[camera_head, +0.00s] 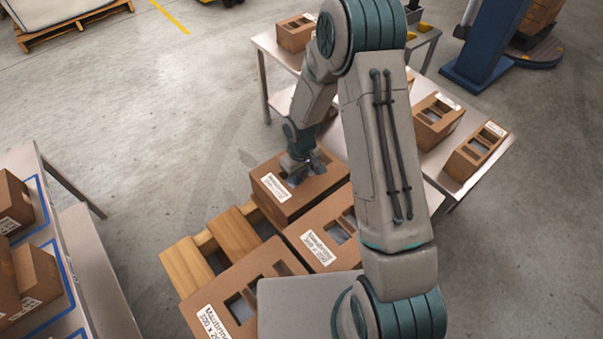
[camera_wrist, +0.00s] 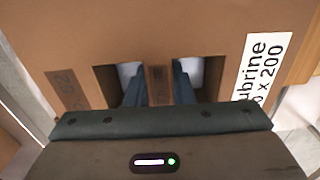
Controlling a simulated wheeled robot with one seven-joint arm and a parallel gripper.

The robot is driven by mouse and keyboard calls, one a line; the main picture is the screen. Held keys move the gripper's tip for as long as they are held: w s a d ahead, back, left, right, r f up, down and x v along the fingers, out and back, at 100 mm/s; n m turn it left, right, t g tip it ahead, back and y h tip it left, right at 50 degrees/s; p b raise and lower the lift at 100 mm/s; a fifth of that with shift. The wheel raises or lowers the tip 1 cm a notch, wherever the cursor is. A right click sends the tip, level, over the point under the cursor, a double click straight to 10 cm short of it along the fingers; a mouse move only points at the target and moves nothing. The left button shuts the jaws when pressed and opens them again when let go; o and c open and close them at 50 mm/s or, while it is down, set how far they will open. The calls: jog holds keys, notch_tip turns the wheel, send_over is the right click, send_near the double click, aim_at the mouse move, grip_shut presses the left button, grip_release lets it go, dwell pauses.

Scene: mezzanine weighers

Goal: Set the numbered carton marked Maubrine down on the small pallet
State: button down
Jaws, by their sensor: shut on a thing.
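My gripper (camera_head: 308,165) is at the top of a brown carton (camera_head: 302,197) with a white label, at the far end of a small wooden pallet (camera_head: 186,266). In the wrist view, the two dark fingers (camera_wrist: 158,88) reach into two openings and are shut on the strip between them. That carton's label (camera_wrist: 262,75) reads "ubrine" there, its start cut off. The carton appears to be at the pallet's far corner; I cannot tell whether it rests there or hangs just above. Two more labelled cartons, a middle one (camera_head: 292,236) and a near one (camera_head: 256,267), sit on the pallet.
A metal table (camera_head: 463,187) at the right holds several cartons (camera_head: 474,152). Another table (camera_head: 92,262) at the left holds cartons (camera_head: 38,275) inside blue outlines. Bare pallet slats show at its left. A blue machine (camera_head: 487,45) stands at the back right.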

jog(key=shift+f+b, duration=0.25)
jog(key=shift+b, duration=0.05)
jog(key=c, duration=1.2)
grip_release()
jog(key=shift+o, duration=0.2)
jog(key=shift+r, duration=0.1)
notch_tip(320, 180, up, 14)
